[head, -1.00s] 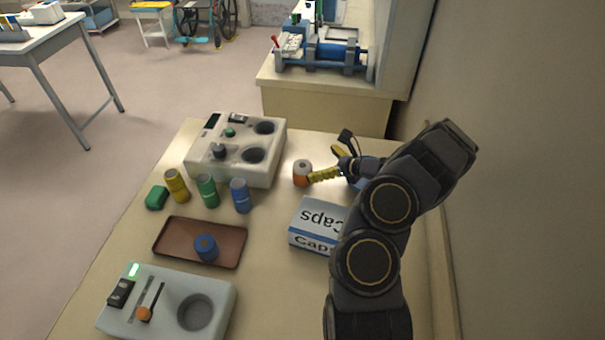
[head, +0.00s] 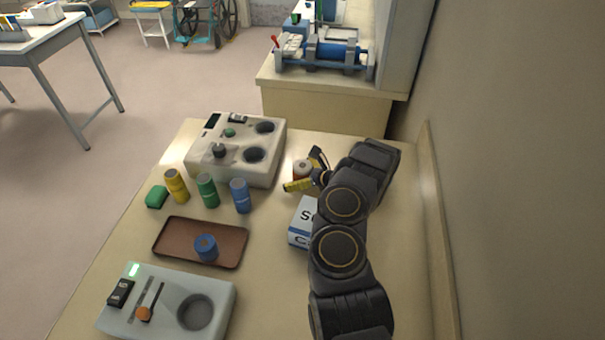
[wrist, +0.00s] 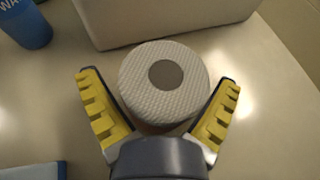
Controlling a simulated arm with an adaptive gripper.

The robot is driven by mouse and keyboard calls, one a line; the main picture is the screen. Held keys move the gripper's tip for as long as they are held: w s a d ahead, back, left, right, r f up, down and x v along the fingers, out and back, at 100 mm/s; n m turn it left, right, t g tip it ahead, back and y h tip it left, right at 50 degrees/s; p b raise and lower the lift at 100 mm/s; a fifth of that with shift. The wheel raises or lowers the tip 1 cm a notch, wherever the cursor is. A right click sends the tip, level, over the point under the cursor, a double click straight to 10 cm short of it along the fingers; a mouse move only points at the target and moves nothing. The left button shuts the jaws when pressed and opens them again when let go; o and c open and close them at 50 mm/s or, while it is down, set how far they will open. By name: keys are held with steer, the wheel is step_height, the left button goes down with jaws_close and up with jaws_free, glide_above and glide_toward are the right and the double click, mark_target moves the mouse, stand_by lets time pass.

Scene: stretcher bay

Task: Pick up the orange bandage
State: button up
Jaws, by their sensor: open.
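The orange bandage (head: 302,164) is a small upright roll on the table, with a pale top and an orange side. In the head view it is partly hidden by my gripper. In the wrist view its round, white woven top with a grey centre (wrist: 165,76) lies between the fingers. My gripper (wrist: 160,84) is open, with one yellow ridged finger on each side of the roll; whether either finger touches it I cannot tell. My gripper also shows in the head view (head: 308,172), at the bandage.
A white device (head: 200,160) with round wells stands close behind the bandage. A white and blue box (head: 301,226) is in front, partly behind my arm. Several coloured cylinders stand to the left. A brown tray (head: 176,236) holds a blue roll (head: 205,247). A wall bounds the right.

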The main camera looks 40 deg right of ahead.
steer(key=c, duration=1.3)
steer(key=shift+r, duration=0.1)
